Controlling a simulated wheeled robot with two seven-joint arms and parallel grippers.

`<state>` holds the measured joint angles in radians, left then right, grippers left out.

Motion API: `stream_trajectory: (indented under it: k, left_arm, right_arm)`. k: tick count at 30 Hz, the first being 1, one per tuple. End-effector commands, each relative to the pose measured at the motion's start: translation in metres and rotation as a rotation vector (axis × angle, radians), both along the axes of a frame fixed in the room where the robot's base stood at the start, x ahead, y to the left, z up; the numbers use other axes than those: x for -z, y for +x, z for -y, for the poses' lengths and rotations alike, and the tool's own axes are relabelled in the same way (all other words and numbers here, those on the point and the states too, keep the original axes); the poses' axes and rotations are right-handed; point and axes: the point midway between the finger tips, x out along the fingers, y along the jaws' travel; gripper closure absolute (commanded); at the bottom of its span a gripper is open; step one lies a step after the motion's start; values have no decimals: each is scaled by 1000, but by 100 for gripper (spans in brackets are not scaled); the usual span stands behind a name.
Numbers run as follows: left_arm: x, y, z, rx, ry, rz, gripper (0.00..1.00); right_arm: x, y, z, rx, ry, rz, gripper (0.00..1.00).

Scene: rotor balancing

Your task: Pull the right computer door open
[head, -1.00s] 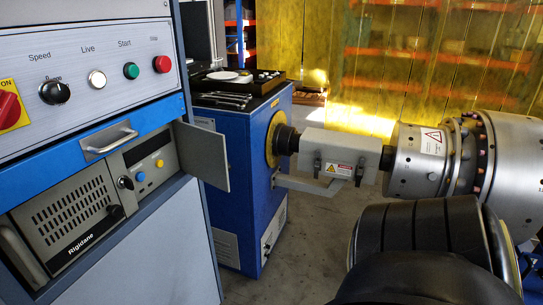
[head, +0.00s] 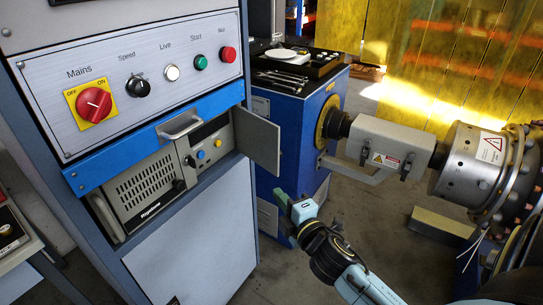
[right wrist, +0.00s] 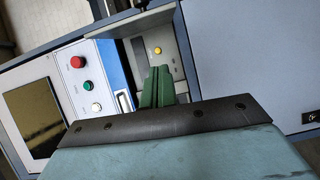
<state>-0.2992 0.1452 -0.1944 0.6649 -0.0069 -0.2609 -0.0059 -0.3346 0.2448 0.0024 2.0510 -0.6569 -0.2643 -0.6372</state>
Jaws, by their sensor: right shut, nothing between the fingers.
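The computer (head: 150,190), a grey unit with a vent grille and a blue and a yellow button, sits in the cabinet under a blue drawer with a handle. Its right door (head: 258,140), a small grey panel, stands swung open from the unit's right edge. My right gripper (head: 283,202) is shut and empty, below and right of the door, apart from it in the head view. In the right wrist view its green fingers (right wrist: 155,88) are together, with the computer's yellow button (right wrist: 158,50) behind them. My left gripper is not in view.
The control panel (head: 130,80) with a red mains switch is above the computer. A table (head: 20,262) is at the left edge.

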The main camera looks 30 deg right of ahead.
Motion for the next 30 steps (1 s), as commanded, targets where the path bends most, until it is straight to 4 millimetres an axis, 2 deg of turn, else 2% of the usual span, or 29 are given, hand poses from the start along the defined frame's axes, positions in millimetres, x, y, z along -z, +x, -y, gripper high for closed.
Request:
stream_trajectory:
  k: [1, 8, 22, 25, 30]
  left_arm:
    - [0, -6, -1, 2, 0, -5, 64]
    - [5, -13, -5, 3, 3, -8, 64]
    - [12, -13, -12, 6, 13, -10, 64]
    - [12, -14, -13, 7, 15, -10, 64]
    - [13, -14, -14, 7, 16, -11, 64]
  right_arm:
    - [-10, 1, -1, -13, -34, 24, 100]
    - [-8, 18, -1, -28, -62, 36, 100]
    - [-8, 105, 5, -26, -57, 33, 100]
    - [-7, 106, 22, -24, -61, 30, 100]
    - [-7, 109, 39, -25, -58, 30, 100]
